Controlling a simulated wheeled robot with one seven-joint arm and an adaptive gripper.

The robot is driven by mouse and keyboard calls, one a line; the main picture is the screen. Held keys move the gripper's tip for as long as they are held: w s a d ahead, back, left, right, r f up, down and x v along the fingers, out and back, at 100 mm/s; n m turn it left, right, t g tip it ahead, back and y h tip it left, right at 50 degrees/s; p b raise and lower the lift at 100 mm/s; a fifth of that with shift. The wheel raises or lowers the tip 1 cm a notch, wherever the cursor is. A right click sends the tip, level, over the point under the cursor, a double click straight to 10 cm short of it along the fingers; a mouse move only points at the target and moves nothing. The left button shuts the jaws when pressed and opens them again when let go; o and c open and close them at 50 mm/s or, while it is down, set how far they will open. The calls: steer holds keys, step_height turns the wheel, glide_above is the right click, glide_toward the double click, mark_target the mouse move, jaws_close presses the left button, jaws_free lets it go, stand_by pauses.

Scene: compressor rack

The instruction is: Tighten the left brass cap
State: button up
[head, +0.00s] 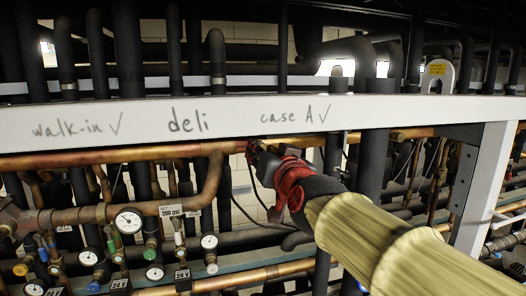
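My arm reaches in from the lower right in a tan sleeve. My gripper (256,152), dark with red parts behind it, is at the copper pipe (125,154) just under the white beam. Its fingers are small, dark and partly hidden by its own red housing, so I cannot tell whether they are open or shut, or whether they touch anything. I cannot clearly pick out the left brass cap; the gripper may cover it.
The white beam (400,108) with handwritten labels crosses above the gripper. A white post (483,185) stands at right. Gauges (129,220), valves with coloured caps (20,269) and a "200 psi" tag (171,210) crowd the lower left. Dark insulated pipes (372,165) stand behind.

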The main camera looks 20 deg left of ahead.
steer(key=shift+o, duration=0.9)
steer(key=v, duration=1.2)
